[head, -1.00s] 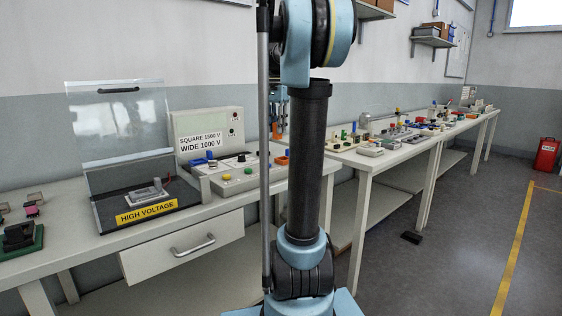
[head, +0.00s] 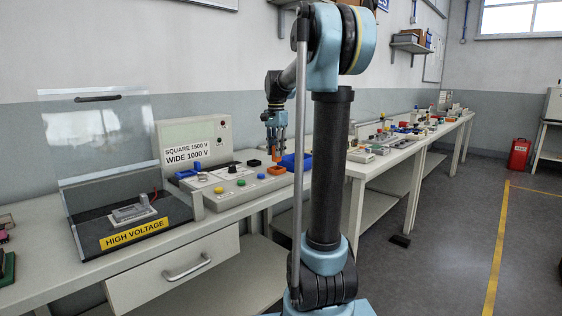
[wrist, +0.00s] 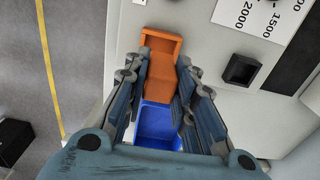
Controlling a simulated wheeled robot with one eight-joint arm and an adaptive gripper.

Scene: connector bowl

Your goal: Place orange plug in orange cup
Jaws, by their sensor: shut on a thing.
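My gripper (head: 276,136) is shut on the orange plug, above the right end of the grey panel box. The orange plug (head: 277,155) points down from the fingers in the head view. In the wrist view the plug (wrist: 158,82) shows between the fingers (wrist: 160,88). The orange cup (head: 277,170), a small square open holder, sits on the panel just below the plug. In the wrist view the cup (wrist: 163,36) lies just beyond the plug, partly covered by it. Whether the plug touches the cup cannot be told.
A blue bin (head: 295,161) stands right of the cup, and it shows under the fingers in the wrist view (wrist: 158,122). A black square holder (wrist: 241,70) sits beside the cup. A blue piece (head: 187,173) and several buttons are on the panel. A high-voltage box (head: 135,235) stands left.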

